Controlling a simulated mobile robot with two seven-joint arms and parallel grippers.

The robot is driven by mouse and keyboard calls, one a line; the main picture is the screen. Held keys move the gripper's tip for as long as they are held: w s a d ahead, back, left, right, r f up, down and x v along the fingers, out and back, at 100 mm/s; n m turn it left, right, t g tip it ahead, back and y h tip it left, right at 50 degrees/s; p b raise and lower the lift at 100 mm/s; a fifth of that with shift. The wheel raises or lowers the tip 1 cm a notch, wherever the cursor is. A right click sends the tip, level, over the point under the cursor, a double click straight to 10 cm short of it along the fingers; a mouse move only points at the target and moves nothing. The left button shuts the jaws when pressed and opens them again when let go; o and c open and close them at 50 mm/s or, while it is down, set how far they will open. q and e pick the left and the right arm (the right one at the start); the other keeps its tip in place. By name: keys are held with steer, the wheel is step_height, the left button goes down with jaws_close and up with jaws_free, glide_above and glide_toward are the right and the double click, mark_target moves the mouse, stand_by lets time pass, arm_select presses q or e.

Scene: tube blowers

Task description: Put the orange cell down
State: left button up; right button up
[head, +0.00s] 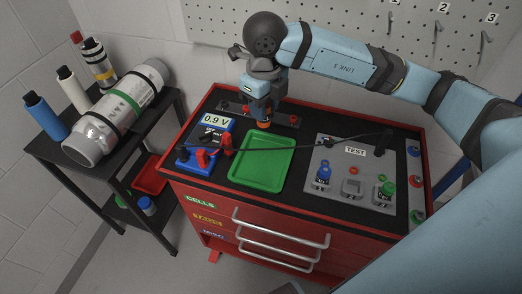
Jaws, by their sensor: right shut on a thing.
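My right gripper (262,112) points down above the back edge of the green tray (261,165). It is shut on the orange cell (264,125), a small part of which shows below the jaws. I cannot tell whether the cell touches anything beneath it. The visible floor of the green tray is empty. My left gripper is out of view.
A blue tester (202,160) with a 0.9 V display and red clamps stands left of the tray. A grey TEST panel (337,178) stands to the right, with a dark cable across its back. A black side table (45,150) holds a large cylinder (95,135) and several bottles.

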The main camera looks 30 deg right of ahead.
steer(key=shift+f, duration=7.75)
steer(key=shift+f, duration=0.15)
steer(key=o, duration=1)
